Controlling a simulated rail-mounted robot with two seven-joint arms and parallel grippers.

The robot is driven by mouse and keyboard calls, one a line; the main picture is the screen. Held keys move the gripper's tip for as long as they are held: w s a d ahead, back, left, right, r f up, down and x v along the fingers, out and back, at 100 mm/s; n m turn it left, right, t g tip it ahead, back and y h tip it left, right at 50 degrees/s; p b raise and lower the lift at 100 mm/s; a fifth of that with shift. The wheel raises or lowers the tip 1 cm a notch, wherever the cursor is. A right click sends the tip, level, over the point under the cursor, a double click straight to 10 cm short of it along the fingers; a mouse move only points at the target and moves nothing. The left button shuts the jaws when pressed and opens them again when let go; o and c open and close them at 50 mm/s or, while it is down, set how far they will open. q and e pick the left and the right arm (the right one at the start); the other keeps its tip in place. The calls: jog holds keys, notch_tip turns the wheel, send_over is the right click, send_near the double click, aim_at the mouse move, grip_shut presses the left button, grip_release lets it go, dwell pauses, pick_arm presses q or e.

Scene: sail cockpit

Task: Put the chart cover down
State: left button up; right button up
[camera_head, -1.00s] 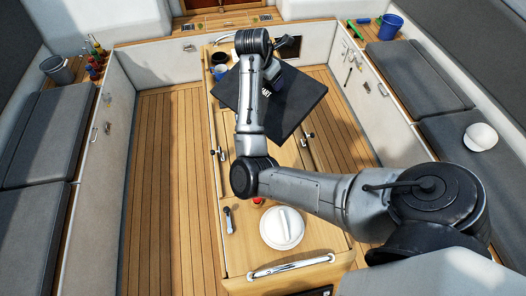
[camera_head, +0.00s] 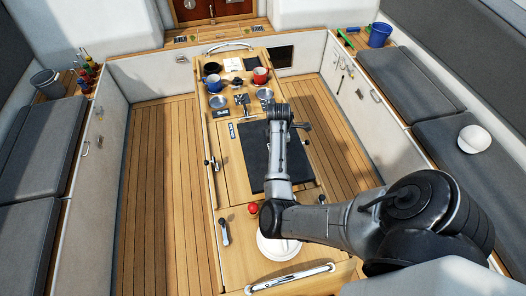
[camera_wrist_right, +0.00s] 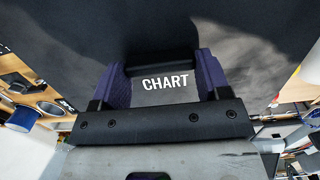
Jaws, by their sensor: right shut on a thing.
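The chart cover (camera_head: 256,165) is a dark, flat panel. In the head view it lies over the middle of the wooden cockpit table (camera_head: 230,185), lined up with it and apparently flat. Whether it touches the table all over, I cannot tell. In the right wrist view the cover (camera_wrist_right: 60,40) fills the upper part, with a white "CHART" label. My right gripper (camera_wrist_right: 163,66), with purple fingers, is shut on the bar-like grip of the cover beside the label. In the head view my right arm hides part of the cover. My left gripper is not in view.
Beyond the cover stand a blue mug (camera_head: 214,84), a red mug (camera_head: 261,75) and metal cups. Nearer are a red ball-like item (camera_head: 252,208) and a white round lid (camera_head: 272,247), partly behind my arm. Cushioned benches flank the cockpit; the left floor is clear.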

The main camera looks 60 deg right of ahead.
aim_at(264, 143)
jog(key=w+f, duration=0.1)
jog(key=w, duration=0.1)
jog(key=w+f, duration=0.1)
jog(key=w, duration=0.1)
jog(key=w+a+f, duration=0.1)
jog(key=w, duration=0.1)
jog(key=shift+f, duration=2.35)
jog(key=o, duration=1)
jog(key=shift+f, duration=0.1)
jog(key=shift+o, duration=0.2)
